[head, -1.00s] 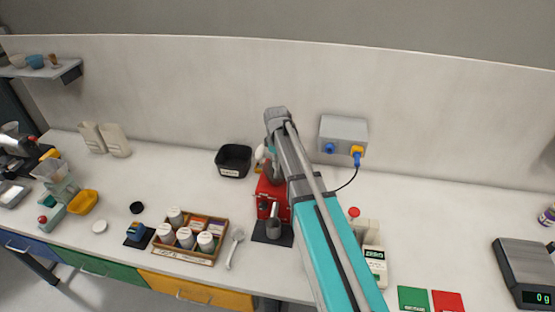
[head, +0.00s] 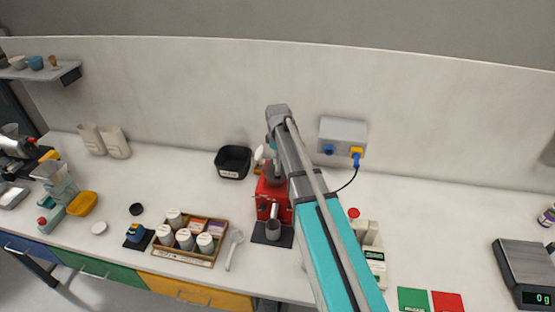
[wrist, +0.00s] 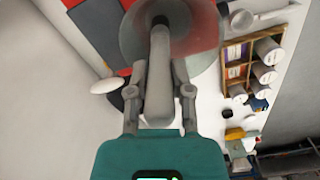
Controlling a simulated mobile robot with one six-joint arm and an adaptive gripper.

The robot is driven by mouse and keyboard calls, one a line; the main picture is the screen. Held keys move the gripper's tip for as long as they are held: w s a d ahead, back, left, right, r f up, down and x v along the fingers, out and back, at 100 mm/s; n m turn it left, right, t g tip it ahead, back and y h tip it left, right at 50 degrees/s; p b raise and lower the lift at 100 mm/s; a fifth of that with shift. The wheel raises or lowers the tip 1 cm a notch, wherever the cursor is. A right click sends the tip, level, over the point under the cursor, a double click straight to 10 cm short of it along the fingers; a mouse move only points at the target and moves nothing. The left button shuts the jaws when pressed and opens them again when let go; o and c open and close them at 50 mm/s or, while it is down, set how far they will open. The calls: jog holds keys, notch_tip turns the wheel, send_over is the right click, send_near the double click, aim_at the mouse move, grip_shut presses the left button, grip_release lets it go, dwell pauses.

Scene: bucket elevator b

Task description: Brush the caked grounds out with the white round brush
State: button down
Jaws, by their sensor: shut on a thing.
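My gripper (wrist: 158,88) is shut on the pale round brush (wrist: 160,62), its two fingers on either side of the thick handle. The brush's far end reaches into the clear round hopper (wrist: 200,42) of the red grinder, over a dark middle. Bristles and caked grounds cannot be made out. In the head view the red grinder (head: 265,192) stands on the bench, partly covered by my arm, with a grey cup (head: 273,229) at its front. My arm also hides most of the gripper and brush there. A white rounded part (head: 260,152) shows beside the grinder's top.
A black bin (head: 220,164) stands behind and left of the grinder. A wooden tray (head: 183,257) of white jars and a white spoon (head: 233,250) lie to its left. A grey wall box (head: 343,131) with a blue-plugged cable is behind right. A scale (head: 526,262) sits far right.

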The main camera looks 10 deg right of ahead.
jog(key=shift+s, duration=0.1)
jog(key=shift+s+a, duration=0.3)
jog(key=shift+s, duration=0.25)
jog(key=shift+s+a, duration=0.25)
jog(key=shift+s, duration=0.25)
jog(key=shift+r, duration=0.1)
notch_tip(320, 180, up, 6)
jog(key=p, duration=0.6)
dwell(0.4)
jog(key=shift+r+p, duration=1.5)
jog(key=shift+p, duration=0.15)
